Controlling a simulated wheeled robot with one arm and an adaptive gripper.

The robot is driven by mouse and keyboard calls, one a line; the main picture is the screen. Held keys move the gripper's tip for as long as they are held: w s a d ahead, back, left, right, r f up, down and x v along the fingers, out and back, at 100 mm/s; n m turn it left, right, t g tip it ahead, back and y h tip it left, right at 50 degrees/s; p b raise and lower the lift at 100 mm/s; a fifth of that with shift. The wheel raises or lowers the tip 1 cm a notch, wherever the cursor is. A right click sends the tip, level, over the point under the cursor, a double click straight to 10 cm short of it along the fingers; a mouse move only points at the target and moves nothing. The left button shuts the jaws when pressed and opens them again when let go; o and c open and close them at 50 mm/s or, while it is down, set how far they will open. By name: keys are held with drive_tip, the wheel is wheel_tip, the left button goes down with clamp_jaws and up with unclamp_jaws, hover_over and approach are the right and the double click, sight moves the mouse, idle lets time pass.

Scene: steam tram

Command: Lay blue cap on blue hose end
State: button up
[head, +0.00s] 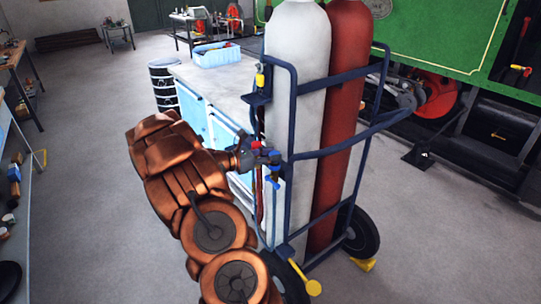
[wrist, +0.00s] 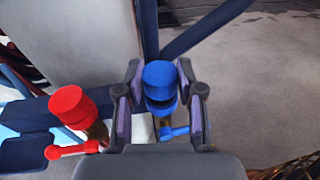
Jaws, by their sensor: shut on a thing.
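The blue cap (wrist: 160,76) sits between the two fingers of my gripper (wrist: 160,104) in the wrist view, and the gripper is shut on it. More blue shows directly below the cap, with a small blue lever (wrist: 174,132) lower down. The hose end itself is mostly hidden by the cap and fingers, so I cannot tell whether the cap touches it. To the left stands a red cap (wrist: 72,105) with a red lever (wrist: 66,150). In the head view my gripper (head: 262,157) is at the left side of the cylinder trolley, by small red and blue fittings.
The dark blue trolley frame (head: 291,125) holds a grey cylinder (head: 298,90) and a red cylinder (head: 343,100). Its rails stand close to my gripper. A workbench (head: 240,85) with a blue crate (head: 217,55) is behind. Open floor (head: 90,150) lies to the left.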

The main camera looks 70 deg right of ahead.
idle(0.4)
drive_tip(key=o, duration=0.9)
drive_tip(key=shift+r+p, duration=2.5)
drive_tip(key=shift+r, duration=1.7)
